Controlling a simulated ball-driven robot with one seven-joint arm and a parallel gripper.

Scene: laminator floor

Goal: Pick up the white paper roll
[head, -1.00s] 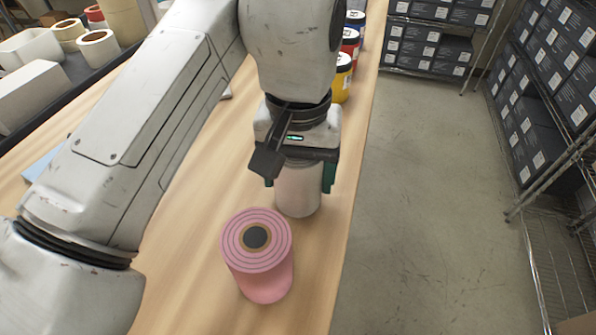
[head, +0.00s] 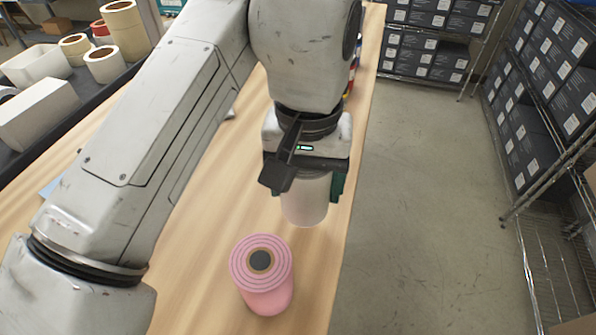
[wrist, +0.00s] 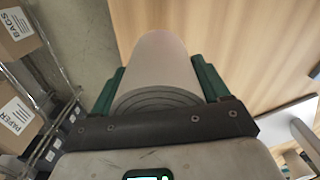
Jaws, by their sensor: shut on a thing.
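The white paper roll (head: 305,207) hangs upright under my gripper (head: 304,184) in the head view. The green fingers are shut on its two sides, and my gripper body hides its top. In the wrist view my gripper (wrist: 158,85) holds the white paper roll (wrist: 157,62) between both fingers, with its layered end facing the camera. Whether a gap lies between its lower end and the table is hard to see.
A pink roll (head: 266,292) stands on the wooden table (head: 222,240) nearer to me, apart from the white one. Coloured containers (head: 350,80) are mostly hidden behind my arm. Tape rolls (head: 104,64) and white boxes are at left. The floor (head: 425,180) is open at right, before shelves of boxes.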

